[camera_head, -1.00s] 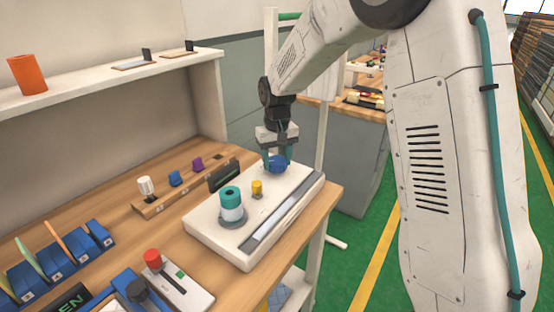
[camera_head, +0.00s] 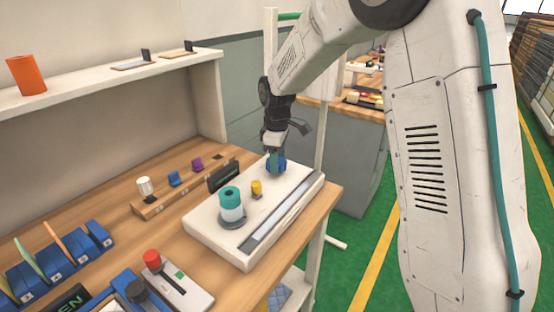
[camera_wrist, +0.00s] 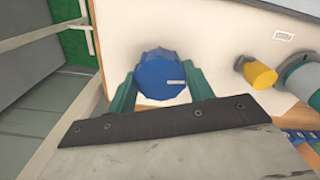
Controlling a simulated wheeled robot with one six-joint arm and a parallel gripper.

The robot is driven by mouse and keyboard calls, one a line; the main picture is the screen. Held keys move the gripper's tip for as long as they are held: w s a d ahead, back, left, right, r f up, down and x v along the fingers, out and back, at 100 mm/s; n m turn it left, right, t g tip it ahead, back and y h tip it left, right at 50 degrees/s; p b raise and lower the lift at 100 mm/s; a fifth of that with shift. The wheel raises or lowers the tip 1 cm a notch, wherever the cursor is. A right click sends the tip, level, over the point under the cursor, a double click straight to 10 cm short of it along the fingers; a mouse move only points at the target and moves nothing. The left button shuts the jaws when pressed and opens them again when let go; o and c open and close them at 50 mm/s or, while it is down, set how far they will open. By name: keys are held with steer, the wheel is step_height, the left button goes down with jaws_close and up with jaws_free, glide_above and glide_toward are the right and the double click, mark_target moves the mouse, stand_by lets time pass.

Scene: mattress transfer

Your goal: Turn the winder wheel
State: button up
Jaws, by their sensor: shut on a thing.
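The blue winder wheel (camera_head: 279,164) sits at the far end of the white winder base (camera_head: 203,222) on the wooden bench. It also shows in the wrist view (camera_wrist: 160,76), a blue knob with a small pale mark on its face. My gripper (camera_head: 275,160) comes down on it from above. In the wrist view its teal fingers (camera_wrist: 162,90) stand on both sides of the wheel, shut on it. A yellow knob (camera_head: 257,188) and a teal-and-white spool (camera_head: 231,203) stand on the same base. They also show at the right of the wrist view.
A wooden rack (camera_head: 160,205) with white, blue and purple pieces lies behind the base. A box with a red knob (camera_head: 152,258) and blue slotted holders (camera_head: 65,262) are at front left. A shelf (camera_head: 110,72) holds an orange cylinder (camera_head: 27,75). The bench's right edge is near the base.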

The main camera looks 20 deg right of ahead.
steer(key=n, duration=0.5)
steer(key=shift+w+r+n, duration=0.1)
steer(key=shift+n, duration=0.2)
steer(key=n, duration=0.5)
steer(key=shift+w, duration=0.1)
steer(key=shift+n, duration=0.4)
steer(key=o, duration=1)
steer(key=shift+c, duration=0.2)
step_height(320, 180, up, 8)
steer(key=shift+f, duration=0.1)
